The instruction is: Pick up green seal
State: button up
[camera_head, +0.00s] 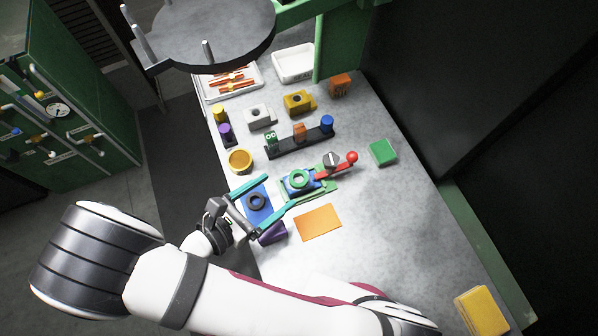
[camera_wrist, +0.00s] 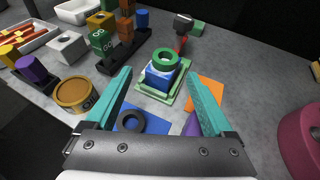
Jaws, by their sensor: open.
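The green seal (camera_head: 300,179) is a thick green ring lying on top of a blue block on a green fixture; it also shows in the wrist view (camera_wrist: 165,59). The blue block (camera_wrist: 158,78) sits on the light green fixture base (camera_wrist: 185,92). A lever with a red ball knob (camera_head: 352,157) extends to the right of it. My gripper (camera_head: 282,191) has two teal fingers, spread wide and empty. In the wrist view the fingers (camera_wrist: 157,74) point toward the seal, which appears between and beyond their tips.
A black ring (camera_head: 256,201) lies on a blue mat, below the seal. An orange mat (camera_head: 318,222) and a purple object (camera_head: 272,233) are near. A yellow round container (camera_head: 239,161) stands left. A black rack (camera_head: 283,149) with several blocks is behind. A green block (camera_head: 383,152) is right.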

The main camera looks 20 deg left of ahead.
aim_at(302, 176)
jog(key=x, duration=0.3)
jog(key=d+x, duration=0.1)
jog(key=x, duration=0.1)
jog(key=shift+w+r, duration=0.1)
jog(key=shift+r, duration=0.25)
grip_shut()
